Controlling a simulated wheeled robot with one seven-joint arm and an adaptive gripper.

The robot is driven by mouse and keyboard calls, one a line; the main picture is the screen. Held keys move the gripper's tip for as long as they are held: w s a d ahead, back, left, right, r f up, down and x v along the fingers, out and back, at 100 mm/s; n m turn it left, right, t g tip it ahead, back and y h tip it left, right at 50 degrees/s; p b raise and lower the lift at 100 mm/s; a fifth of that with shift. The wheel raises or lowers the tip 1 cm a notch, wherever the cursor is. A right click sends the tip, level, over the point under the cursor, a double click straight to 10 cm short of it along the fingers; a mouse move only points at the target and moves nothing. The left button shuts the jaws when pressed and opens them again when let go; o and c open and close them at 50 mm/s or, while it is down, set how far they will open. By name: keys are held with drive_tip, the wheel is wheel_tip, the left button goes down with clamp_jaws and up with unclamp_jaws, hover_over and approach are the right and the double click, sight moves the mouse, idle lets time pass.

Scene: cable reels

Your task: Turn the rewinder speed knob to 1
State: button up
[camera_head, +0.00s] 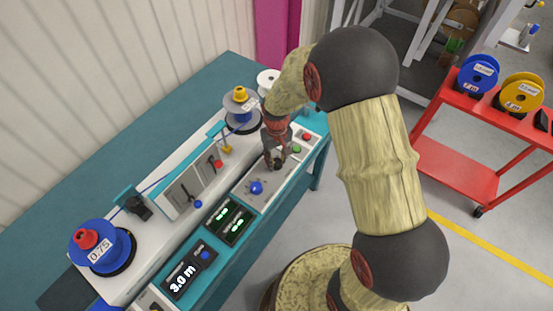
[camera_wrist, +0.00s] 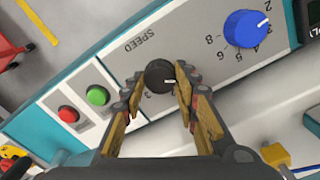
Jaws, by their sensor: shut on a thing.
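The rewinder speed knob (camera_wrist: 160,75) is a small dark round knob with a white pointer mark, below the word SPEED in the wrist view. My gripper (camera_wrist: 159,88) has its two fingers on either side of the knob and is shut on it. The pointer points roughly toward the right finger. A "3" shows beside the knob; the other digits of its scale are hidden by the fingers, so I cannot read the setting for sure. In the head view my gripper (camera_head: 276,164) is over the control panel, and the dark knob shows just under it.
A blue numbered knob (camera_wrist: 246,28) sits right of the speed knob. Green (camera_wrist: 97,95) and red (camera_wrist: 68,114) buttons are on the left. In the head view, a blue reel (camera_head: 105,252), displays (camera_head: 229,219) and a red cart (camera_head: 462,170) stand around the machine.

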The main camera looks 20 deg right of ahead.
sight(276, 161)
drive_tip(key=o, duration=1.2)
drive_tip(key=shift+c, duration=0.2)
wheel_tip(276, 161, up, 12)
idle(0.3)
